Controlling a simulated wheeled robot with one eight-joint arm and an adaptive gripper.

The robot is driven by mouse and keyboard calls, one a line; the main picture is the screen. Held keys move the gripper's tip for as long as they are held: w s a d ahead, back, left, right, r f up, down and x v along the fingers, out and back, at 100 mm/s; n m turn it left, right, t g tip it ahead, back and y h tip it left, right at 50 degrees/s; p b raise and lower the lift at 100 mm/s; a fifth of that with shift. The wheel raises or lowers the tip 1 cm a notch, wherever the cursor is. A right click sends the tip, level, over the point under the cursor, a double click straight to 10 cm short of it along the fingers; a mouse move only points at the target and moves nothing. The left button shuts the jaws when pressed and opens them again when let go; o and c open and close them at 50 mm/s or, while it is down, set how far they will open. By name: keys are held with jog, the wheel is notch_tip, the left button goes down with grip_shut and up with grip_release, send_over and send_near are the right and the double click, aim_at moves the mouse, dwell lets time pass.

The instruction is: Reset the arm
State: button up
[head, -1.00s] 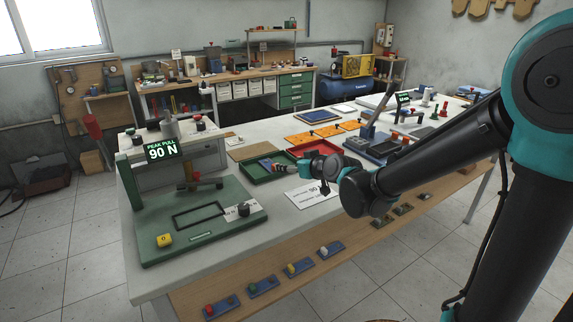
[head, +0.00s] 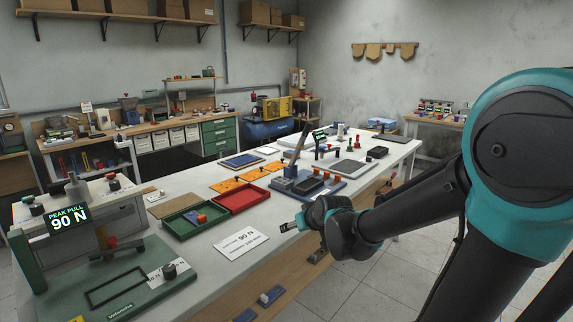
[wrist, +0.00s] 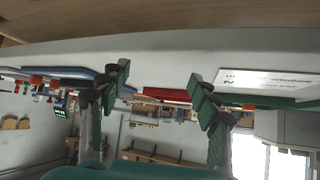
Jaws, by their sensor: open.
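The bench edge and the card (wrist: 268,78) show beyond the fingers. The picture there is upside down.
A green tray (head: 176,233) with a blue and orange piece and a red tray (head: 232,208) lie beyond the card. A blue fixture (head: 318,196) with a lever stands behind my gripper. The green pull tester (head: 25,262) is at left. Floor in front is clear.

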jog(key=s+d+f+m+g+h, duration=0.1)
jog(key=s+d+f+m+h, duration=0.15)
jog(key=d, duration=0.55)
jog(key=s+d+f+m+g+h, duration=0.15)
jog(key=s+d, duration=0.25)
jog(key=d, duration=0.4)
jog(key=s+f+g, duration=0.1)
jog(key=s+f, duration=0.2)
jog(key=s, duration=0.2)
jog(key=s+d+f, duration=0.1)
jog(key=s+f, duration=0.2)
jog(key=s, duration=0.3)
jog(key=shift+s+f+m+g, duration=0.2)
jog(key=shift+f+m+g, duration=0.05)
jog(key=shift+m+g, duration=0.1)
jog(key=shift+d, duration=0.1)
